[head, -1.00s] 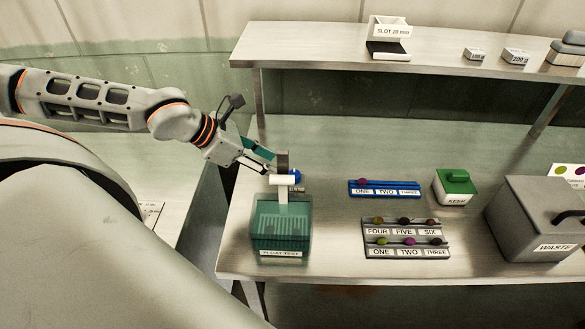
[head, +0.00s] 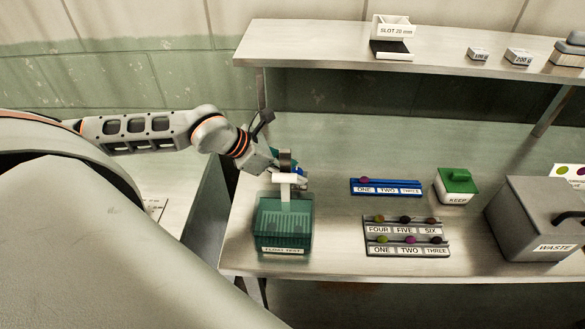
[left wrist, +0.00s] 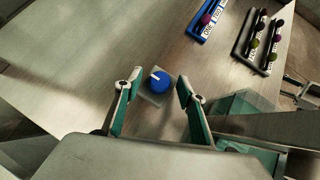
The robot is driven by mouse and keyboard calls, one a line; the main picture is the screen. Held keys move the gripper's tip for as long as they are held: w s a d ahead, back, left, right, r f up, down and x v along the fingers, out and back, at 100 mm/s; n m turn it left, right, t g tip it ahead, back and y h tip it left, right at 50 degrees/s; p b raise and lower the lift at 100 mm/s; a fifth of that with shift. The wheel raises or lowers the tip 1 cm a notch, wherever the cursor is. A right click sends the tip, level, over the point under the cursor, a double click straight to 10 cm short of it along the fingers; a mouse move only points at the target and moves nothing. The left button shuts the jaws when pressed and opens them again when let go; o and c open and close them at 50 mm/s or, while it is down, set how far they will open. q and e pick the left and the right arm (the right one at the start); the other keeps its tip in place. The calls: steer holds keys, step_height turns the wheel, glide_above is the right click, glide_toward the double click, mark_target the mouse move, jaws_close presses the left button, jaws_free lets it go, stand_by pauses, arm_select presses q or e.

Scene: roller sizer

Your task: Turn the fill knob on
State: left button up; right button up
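The fill knob (left wrist: 158,80) is a blue round knob with a white pointer mark on a grey square base. In the left wrist view it shows in the gap between the fingertips. My left gripper (left wrist: 159,92) is open with its two teal-padded fingers apart; no grip on the knob shows. In the head view my left gripper (head: 280,166) is behind the white spout, and only a bit of blue of the knob shows beside it. The teal see-through float test tank (head: 284,240) stands under the spout (head: 285,179). My right gripper is in neither view.
To the right are a blue rack (head: 386,188), a grey rack (head: 406,235) with coloured beads, a green-lidded keep box (head: 456,187) and a grey waste bin (head: 540,220). A shelf (head: 330,48) runs along the back. The bench between tank and racks is clear.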

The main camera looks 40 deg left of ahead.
arm_select(q)
steer(key=c, duration=1.1)
